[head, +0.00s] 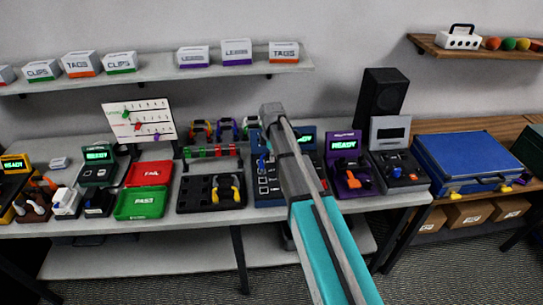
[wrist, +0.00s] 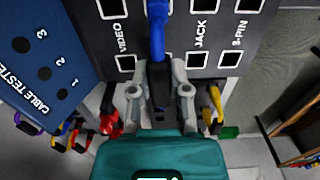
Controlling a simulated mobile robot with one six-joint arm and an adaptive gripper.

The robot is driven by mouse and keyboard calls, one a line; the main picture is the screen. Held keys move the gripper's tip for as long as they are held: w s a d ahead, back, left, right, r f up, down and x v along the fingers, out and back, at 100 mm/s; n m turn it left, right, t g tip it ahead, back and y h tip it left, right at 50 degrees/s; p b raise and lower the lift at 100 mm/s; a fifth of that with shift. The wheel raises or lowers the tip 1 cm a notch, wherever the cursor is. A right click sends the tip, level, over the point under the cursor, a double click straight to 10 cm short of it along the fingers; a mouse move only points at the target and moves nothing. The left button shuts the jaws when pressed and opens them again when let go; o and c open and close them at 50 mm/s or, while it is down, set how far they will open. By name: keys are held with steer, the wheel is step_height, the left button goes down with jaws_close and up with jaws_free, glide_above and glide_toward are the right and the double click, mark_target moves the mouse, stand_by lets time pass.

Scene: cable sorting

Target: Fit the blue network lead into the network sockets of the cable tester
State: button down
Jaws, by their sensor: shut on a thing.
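The blue network lead (wrist: 157,35) runs down the middle of the wrist view to a black part between my fingers. My gripper (wrist: 160,92) is shut on it, one grey finger on each side. The cable tester (wrist: 40,62) shows its blue face at left and a dark socket panel (wrist: 180,58) behind the lead. The VIDEO, JACK and 3-PIN labels are readable. The lead covers the column between VIDEO and JACK, so I cannot tell whether a plug is seated there. In the head view the tester (head: 267,187) is partly hidden by my arm.
Left of the tester are a black tray (head: 196,206) with a yellow lead, a red FAIL tray (head: 150,173) and a green PASS tray (head: 142,204). A purple READY unit (head: 344,144) stands close on its right. Coloured leads hang on a rack behind.

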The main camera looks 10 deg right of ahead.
steer(key=shift+f+b, duration=0.45)
steer(key=shift+b, duration=0.05)
stand_by(1.0)
steer(key=c, duration=0.5)
jaws_free()
steer(key=o, duration=0.5)
steer(key=shift+r, duration=0.15)
steer(key=shift+r+p, duration=3.9)
steer(key=shift+p, duration=0.15)
steer(key=shift+s, duration=0.1)
